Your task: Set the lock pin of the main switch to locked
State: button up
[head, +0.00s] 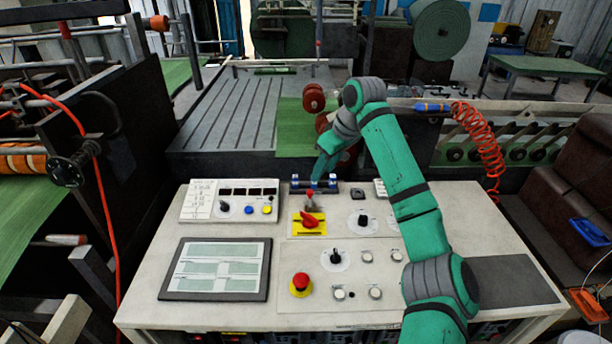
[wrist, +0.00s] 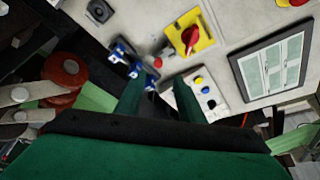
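The main switch is a red rotary handle (head: 311,220) on a yellow plate (head: 322,229) at the panel's upper middle. It also shows in the wrist view (wrist: 190,37). Just behind the handle stands a small grey pin with a red knob (head: 310,195), likely the lock pin; its red end shows in the wrist view (wrist: 158,62). I cannot tell its lock position. My gripper (wrist: 158,84) is above the panel's back edge, behind the pin. Its two green fingers are apart and nothing shows between them but background. In the head view, the fingertips are hard to make out.
A dark rail with blue parts (wrist: 120,49) lies close to my fingers at the panel's back edge. A button box (head: 230,200), a screen (head: 216,268), black rotary knobs (head: 362,220) and a red mushroom button (head: 300,284) surround the switch. Red rollers (head: 313,99) stand behind.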

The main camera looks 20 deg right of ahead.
aim_at(310, 191)
jog(key=x, duration=1.1)
jog(key=shift+w+r, duration=0.1)
jog(key=shift+w, duration=0.25)
grip_shut()
